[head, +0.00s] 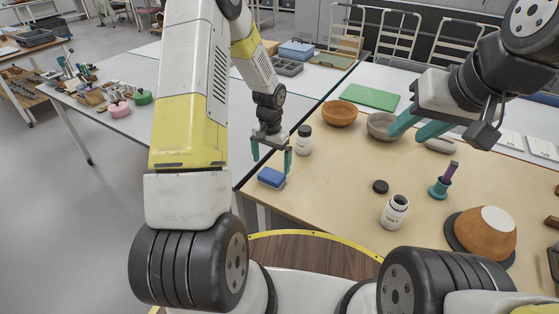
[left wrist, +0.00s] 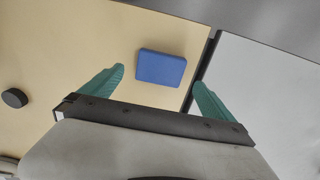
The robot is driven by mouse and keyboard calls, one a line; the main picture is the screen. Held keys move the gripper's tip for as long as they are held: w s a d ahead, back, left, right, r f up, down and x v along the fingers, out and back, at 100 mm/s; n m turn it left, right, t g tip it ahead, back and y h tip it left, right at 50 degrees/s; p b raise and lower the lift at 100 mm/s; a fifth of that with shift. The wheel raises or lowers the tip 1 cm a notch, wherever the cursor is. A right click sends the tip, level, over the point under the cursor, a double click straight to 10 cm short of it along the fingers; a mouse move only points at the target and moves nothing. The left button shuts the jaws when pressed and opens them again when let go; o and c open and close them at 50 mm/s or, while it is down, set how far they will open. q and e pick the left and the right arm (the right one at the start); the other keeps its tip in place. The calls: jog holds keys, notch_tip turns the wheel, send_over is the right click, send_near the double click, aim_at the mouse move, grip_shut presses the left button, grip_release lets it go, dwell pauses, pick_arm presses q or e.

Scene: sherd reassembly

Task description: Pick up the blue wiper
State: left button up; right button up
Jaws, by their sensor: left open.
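The blue wiper (head: 271,178) is a small blue block lying flat near the left edge of the tan table. It also shows in the left wrist view (left wrist: 161,67), beyond and between the fingertips. My left gripper (head: 272,161) is open and empty just above the wiper, with its teal fingers pointing down; it also shows in the left wrist view (left wrist: 158,78). My right gripper (head: 420,126) is at the right above the table, its two teal fingers spread apart with nothing visible between them.
A white jar with a dark lid (head: 304,140) stands close to the right of my left gripper. An open white jar (head: 395,211), a black lid (head: 380,187) and an orange bowl (head: 340,113) are further right. A pale table (head: 125,124) adjoins on the left.

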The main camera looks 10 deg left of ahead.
aim_at(272, 175)
pick_arm(q)
notch_tip(272, 175, down, 7)
jog(key=shift+w+f, duration=0.1)
jog(key=shift+w, duration=0.05)
jog(key=c, duration=1.5)
jog(key=shift+o, duration=0.2)
jog(key=shift+r, duration=0.25)
jog(key=shift+r, duration=0.65)
notch_tip(272, 175, up, 2)
jog(key=shift+r, duration=0.15)
jog(key=s+r, duration=0.1)
jog(key=s, duration=1.5)
jog(key=shift+a, duration=0.3)
